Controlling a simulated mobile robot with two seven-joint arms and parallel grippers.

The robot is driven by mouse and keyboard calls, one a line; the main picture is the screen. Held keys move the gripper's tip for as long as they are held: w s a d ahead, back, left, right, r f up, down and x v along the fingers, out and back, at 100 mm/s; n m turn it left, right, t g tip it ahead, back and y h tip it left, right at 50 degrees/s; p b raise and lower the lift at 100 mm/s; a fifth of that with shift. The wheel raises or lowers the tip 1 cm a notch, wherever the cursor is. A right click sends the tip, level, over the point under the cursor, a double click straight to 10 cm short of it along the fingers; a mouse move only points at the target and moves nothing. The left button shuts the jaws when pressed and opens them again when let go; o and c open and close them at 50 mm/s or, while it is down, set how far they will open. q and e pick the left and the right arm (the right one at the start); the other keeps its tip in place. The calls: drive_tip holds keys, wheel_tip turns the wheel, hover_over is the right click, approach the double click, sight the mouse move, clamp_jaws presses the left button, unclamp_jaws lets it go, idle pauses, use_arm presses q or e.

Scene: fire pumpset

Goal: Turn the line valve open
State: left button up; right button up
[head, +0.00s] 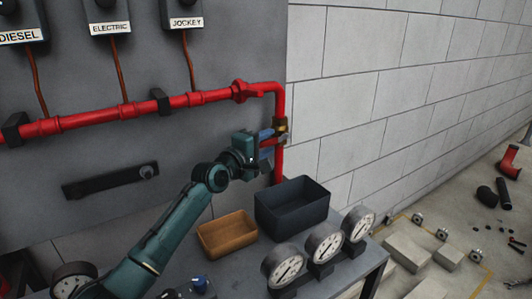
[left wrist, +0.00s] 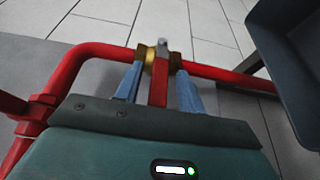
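The line valve (head: 280,126) has a brass body on the red pipe, just below its bend at the wall corner. In the left wrist view the brass body (left wrist: 150,58) shows with a red lever (left wrist: 158,82) pointing toward my gripper. My left gripper (head: 268,137) is at the valve. In the left wrist view, its two blue fingers (left wrist: 158,86) stand on either side of the lever, with small gaps showing, so it looks open around the lever. In the head view my gripper partly covers the lever. My right gripper is not in view.
A dark bin (head: 293,222) and a brown tray (head: 226,250) stand on the table below the valve. Several gauges (head: 324,244) line the table's right side. The red pipe (head: 130,110) runs along the grey panel. Blocks (head: 408,251) lie on the floor at right.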

use_arm(q)
drive_tip(key=shift+w, duration=0.15)
clamp_jaws()
idle(0.4)
drive_tip(key=shift+r, duration=0.1)
